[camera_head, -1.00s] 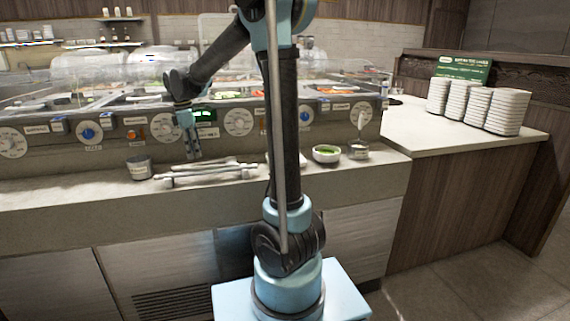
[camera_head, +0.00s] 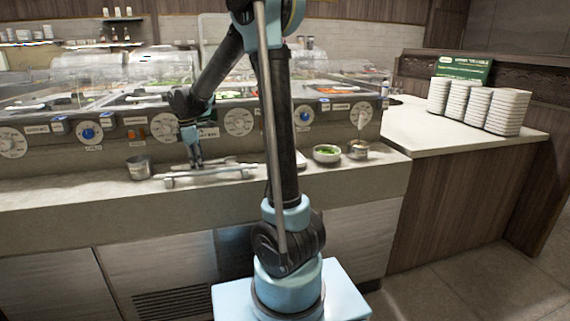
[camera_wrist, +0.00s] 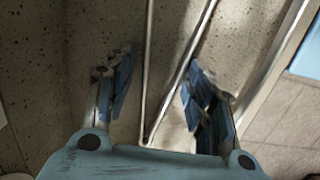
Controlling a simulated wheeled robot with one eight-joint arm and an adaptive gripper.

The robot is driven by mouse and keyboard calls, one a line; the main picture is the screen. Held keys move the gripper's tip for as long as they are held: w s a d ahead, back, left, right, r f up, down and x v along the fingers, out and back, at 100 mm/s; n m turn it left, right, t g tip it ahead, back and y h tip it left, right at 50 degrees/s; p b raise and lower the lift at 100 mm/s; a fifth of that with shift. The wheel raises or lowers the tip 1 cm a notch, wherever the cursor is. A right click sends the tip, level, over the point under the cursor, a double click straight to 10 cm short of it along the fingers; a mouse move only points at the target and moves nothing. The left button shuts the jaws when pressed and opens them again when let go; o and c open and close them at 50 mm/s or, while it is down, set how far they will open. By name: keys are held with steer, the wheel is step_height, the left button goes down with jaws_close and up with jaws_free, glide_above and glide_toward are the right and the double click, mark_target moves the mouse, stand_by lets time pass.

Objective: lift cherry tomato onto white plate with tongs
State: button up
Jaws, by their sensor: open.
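My gripper (camera_head: 194,163) is low over the front ledge of the buffet counter, pointing down. In the wrist view my gripper (camera_wrist: 159,85) is open, with its two blue-padded fingers apart. Metal tongs (camera_wrist: 148,75) lie between and beyond the fingers as two slim bars meeting in a V near the palm. Whether the fingers touch the tongs cannot be told. In the head view the tongs are too small to make out clearly beside my gripper. No cherry tomato can be made out. White plates (camera_head: 505,112) stand in stacks on the right side counter.
A metal rail (camera_head: 205,176) runs along the ledge in front of my gripper. A metal cup (camera_head: 139,168) stands to its left. A bowl of greens (camera_head: 326,154) and a small metal pot (camera_head: 358,150) stand to the right. Clear covers (camera_head: 90,70) shield the food wells behind.

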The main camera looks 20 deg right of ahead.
steer(key=c, duration=0.5)
steer(key=shift+c, duration=0.2)
step_height(320, 180, up, 12)
stand_by(0.4)
steer(key=shift+s, duration=0.1)
